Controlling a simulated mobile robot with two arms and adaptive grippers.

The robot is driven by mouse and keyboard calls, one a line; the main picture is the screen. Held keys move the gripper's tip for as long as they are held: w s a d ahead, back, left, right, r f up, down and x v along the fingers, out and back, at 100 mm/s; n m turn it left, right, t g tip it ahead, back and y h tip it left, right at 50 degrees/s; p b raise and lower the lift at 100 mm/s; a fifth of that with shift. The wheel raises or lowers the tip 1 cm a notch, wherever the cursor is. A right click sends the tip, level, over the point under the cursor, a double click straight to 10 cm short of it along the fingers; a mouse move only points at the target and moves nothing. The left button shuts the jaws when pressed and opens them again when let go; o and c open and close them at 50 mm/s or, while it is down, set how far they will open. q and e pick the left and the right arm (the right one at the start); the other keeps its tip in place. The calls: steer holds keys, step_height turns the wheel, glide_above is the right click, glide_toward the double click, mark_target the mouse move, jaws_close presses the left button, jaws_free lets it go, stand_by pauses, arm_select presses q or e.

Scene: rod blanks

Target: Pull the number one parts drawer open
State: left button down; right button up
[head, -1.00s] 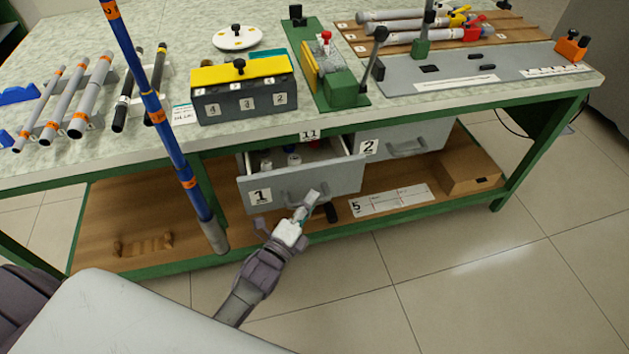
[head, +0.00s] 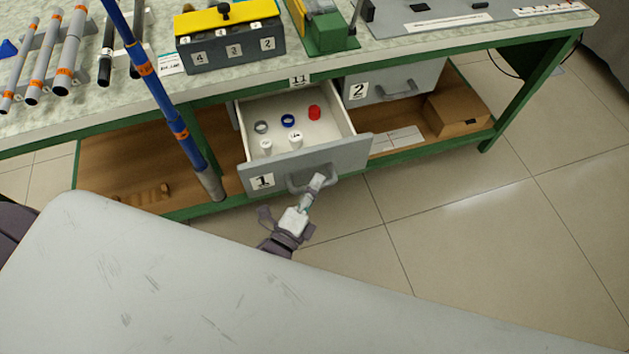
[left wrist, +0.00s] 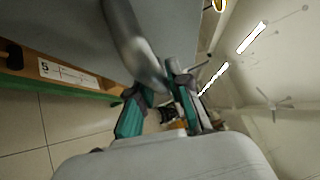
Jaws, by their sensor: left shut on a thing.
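The number one drawer (head: 345,156) is pulled well out from under the green-framed bench. Its front is grey with a white "1" label, and its inside shows. My left gripper (head: 318,182) is shut on the drawer handle (head: 296,184) near its right end. In the left wrist view the teal-padded fingers (left wrist: 160,98) stand on both sides of the grey curved handle (left wrist: 138,48), below the drawer front (left wrist: 60,28). My right gripper is not in view.
Inside the drawer are white containers (head: 296,140) and grey, blue (head: 288,120) and red (head: 314,112) rings. Drawer 2 (head: 390,84) beside it is shut. A blue pole (head: 165,100) stands left of the drawer. A cardboard box (head: 458,112) sits on the lower shelf. Floor to the right is clear.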

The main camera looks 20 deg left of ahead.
arm_select(q)
steer(key=c, duration=1.1)
jaws_free()
steer(key=v, duration=1.2)
